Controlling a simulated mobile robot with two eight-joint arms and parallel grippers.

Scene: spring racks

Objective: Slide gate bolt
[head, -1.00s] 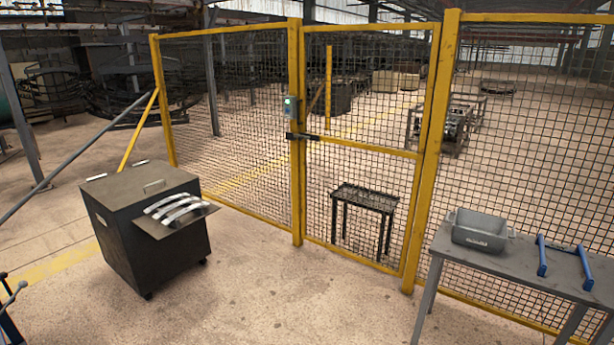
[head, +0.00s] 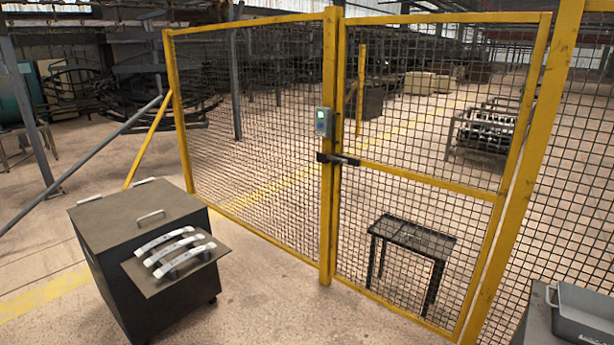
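The gate bolt (head: 338,159) is a dark horizontal bar across the yellow post and the gate's edge, about mid-height. Whether it is fully across or drawn back is too small to tell. The mesh gate (head: 428,178) has a yellow frame and stands in line with the fence, looking closed. A grey box with a small green light (head: 324,122) is fixed to the post just above the bolt. Neither of my grippers shows in the head view.
A dark wheeled cabinet (head: 140,250) with a shelf of curved metal pieces (head: 175,252) stands at the left front. A table with a grey bin (head: 585,312) is at the lower right. A small dark table (head: 410,238) stands behind the gate mesh. Floor between is clear.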

